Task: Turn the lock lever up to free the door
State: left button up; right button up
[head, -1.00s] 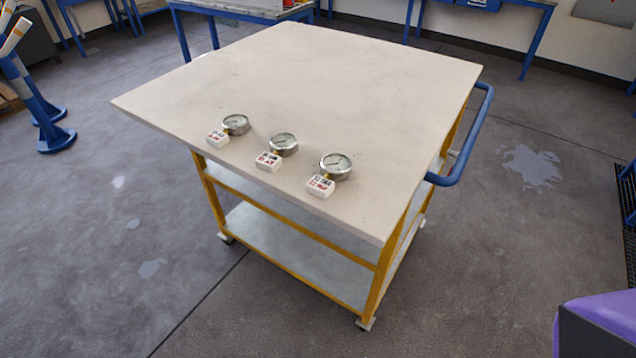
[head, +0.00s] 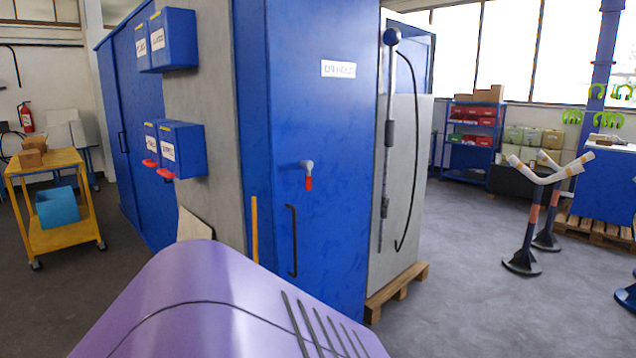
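The lock lever (head: 308,174) is on the blue door (head: 325,215) of a tall cabinet, near the middle of the head view. It has a grey hub, and its red grip hangs downward. A black vertical bar handle (head: 291,240) is on the same door, below and left of the lever. The door looks closed. Neither of my grippers shows in this view.
Blue boxes (head: 172,40) stick out from the grey cabinet side at left. A yellow cart (head: 60,190) stands far left. A grey panel with a hose (head: 395,150) stands on a pallet right of the door. Open floor (head: 450,260) lies at right, before stands with white arms (head: 530,215).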

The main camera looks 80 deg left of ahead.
aim_at(309, 178)
jog(key=u, duration=2.65)
